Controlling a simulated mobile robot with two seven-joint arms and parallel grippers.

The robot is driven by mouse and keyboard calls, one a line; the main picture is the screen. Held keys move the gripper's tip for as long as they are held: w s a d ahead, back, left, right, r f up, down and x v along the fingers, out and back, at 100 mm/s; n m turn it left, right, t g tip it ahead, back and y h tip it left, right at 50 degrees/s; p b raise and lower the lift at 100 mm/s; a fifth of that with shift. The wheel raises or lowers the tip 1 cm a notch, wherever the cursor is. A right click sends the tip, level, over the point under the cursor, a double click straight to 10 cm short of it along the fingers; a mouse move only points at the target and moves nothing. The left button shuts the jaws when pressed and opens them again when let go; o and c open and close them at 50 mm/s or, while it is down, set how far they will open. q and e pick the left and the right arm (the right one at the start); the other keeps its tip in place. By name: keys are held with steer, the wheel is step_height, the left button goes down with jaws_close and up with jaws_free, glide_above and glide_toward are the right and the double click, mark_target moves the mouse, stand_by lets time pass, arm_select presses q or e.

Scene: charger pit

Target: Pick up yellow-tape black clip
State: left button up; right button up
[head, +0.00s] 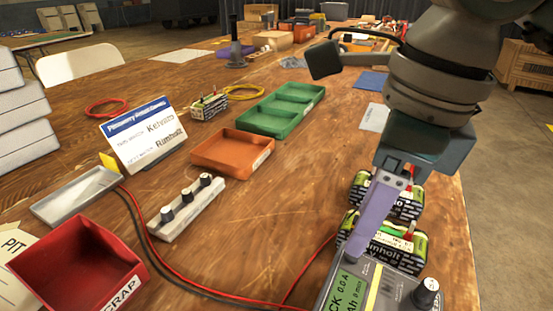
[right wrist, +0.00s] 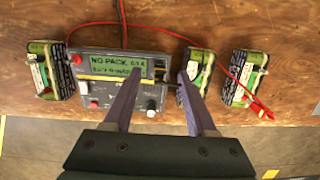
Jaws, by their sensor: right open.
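The charger (head: 345,290) stands at the near right of the table, its lit display reading "NO PACK" in the right wrist view (right wrist: 115,62). A yellow strip (head: 374,287) shows on its face beside the display; I cannot tell whether it is the tape on the black clip. No black clip can be picked out for certain. My right gripper (head: 360,240) is open above the charger, its purple fingers apart with nothing clearly held between them; in the right wrist view (right wrist: 160,76) the tips lie over the charger's right part. My left gripper is not in view.
Battery packs (head: 408,250) stand behind the charger, and others flank it in the right wrist view (right wrist: 40,70). A red lead (head: 240,300) crosses the table. A red scrap bin (head: 75,262), knob strip (head: 186,207), orange tray (head: 228,152) and green tray (head: 280,110) lie left.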

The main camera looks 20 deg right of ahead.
steer(key=shift+w+a+f, duration=0.15)
steer(key=shift+f, duration=0.6)
jaws_close()
